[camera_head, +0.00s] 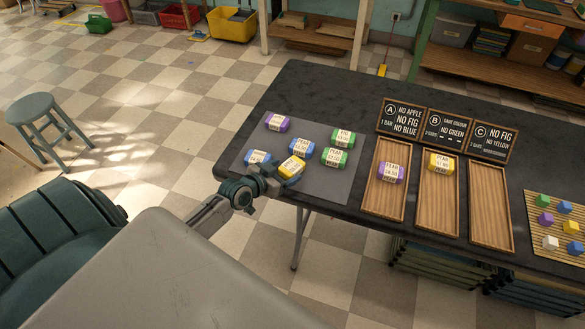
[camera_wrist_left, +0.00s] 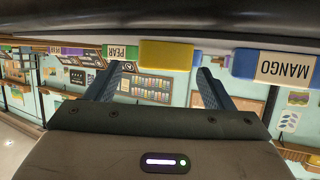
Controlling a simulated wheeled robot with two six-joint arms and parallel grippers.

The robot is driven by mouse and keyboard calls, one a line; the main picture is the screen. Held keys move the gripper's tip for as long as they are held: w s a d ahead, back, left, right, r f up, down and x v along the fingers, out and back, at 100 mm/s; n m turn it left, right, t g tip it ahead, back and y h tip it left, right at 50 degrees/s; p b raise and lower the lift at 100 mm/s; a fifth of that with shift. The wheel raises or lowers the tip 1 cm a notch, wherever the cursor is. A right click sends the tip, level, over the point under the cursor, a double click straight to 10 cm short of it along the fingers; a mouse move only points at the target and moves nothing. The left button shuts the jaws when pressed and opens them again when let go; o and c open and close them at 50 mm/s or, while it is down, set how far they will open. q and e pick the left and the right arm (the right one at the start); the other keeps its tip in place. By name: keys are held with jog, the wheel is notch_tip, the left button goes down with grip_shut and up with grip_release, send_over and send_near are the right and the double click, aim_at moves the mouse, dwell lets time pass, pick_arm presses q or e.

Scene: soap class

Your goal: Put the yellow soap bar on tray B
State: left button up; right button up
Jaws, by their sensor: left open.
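A yellow soap bar (camera_head: 291,167) with a pale label lies on the grey mat near its front edge. My left gripper (camera_head: 272,180) is right at its near side, jaws open. In the left wrist view, which looks upside down, the yellow bar (camera_wrist_left: 166,54) shows beyond and between the two open fingers (camera_wrist_left: 162,70); I cannot tell whether they touch it. My right gripper is not in view.
Blue bars (camera_head: 257,158) (camera_head: 302,149), green bars (camera_head: 334,158) and a purple bar (camera_head: 277,122) crowd the mat (camera_head: 333,186). Tray A (camera_head: 384,201) holds a purple bar (camera_head: 390,172). Tray C (camera_head: 489,205) is empty. A slatted mat (camera_head: 547,243) with small blocks is at the right.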

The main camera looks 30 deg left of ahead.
aim_at(291, 166)
pick_arm(q)
jog(key=x, duration=0.4)
jog(key=shift+w+a, duration=0.2)
jog(key=shift+w, duration=0.2)
jog(key=shift+s, duration=0.1)
jog(key=shift+c, duration=1.2)
jog(key=c, duration=0.9)
jog(key=shift+c, duration=0.2)
jog(key=shift+r, duration=0.1)
